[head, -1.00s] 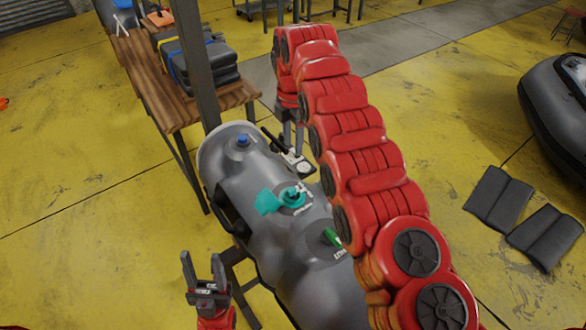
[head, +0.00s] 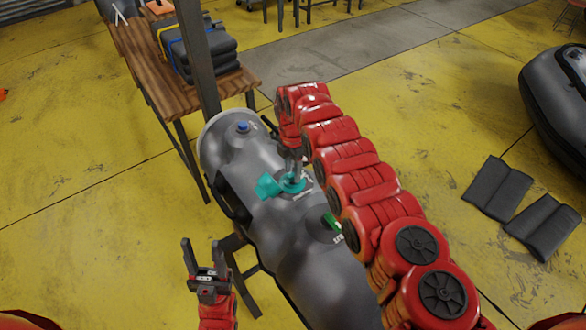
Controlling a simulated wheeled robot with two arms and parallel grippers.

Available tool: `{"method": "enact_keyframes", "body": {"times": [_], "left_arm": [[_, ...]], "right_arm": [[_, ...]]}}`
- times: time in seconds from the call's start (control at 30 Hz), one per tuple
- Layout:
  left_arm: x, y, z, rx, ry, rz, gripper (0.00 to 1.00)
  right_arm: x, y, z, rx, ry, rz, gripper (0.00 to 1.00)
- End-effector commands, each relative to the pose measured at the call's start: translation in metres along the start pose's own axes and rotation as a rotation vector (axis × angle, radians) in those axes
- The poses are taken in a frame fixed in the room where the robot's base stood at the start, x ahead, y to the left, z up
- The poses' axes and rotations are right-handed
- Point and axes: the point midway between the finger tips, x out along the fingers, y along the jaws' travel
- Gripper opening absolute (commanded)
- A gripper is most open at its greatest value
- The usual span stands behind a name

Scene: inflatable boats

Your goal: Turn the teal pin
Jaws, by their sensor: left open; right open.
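The teal pin (head: 288,184) stands on a round teal base on top of a grey inflatable tube (head: 305,262). A teal flap (head: 267,186) hangs at its left side. My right gripper (head: 293,172) reaches down from the red arm to the pin's top. Its fingers are small and partly hidden by the arm, and I cannot tell whether they touch the pin. My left gripper (head: 204,256) is open and empty, pointing up left of the tube, well apart from the pin.
A blue valve (head: 242,127) sits further up the tube and a green one (head: 332,222) nearer to me. A dark post (head: 197,62) and a wooden table (head: 145,65) with black cases stand behind. Black pads (head: 497,188) lie on the yellow floor at right.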

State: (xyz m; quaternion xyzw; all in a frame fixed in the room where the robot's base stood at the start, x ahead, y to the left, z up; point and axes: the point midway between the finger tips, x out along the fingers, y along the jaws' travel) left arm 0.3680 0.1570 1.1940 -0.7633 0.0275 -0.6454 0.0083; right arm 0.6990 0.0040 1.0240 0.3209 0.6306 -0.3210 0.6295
Motion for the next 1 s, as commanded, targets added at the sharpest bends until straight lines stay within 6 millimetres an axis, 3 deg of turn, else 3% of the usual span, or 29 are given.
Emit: {"method": "enact_keyframes", "body": {"times": [0.4,0.67,1.0], "left_arm": [[0.0003,0.0,-0.0001,0.0,0.0,0.0,0.5],[0.0002,0.0,-0.0001,0.0,0.0,0.0,0.5],[0.0001,0.0,-0.0001,0.0,0.0,0.0,0.5]], "right_arm": [[0.0095,-0.0002,0.0006,0.0,-0.002,0.001,0.45],[0.0093,-0.0002,0.0007,0.0,-0.002,0.0,0.0],[0.0092,-0.0002,0.0008,0.003,-0.002,0.0,0.0]]}}
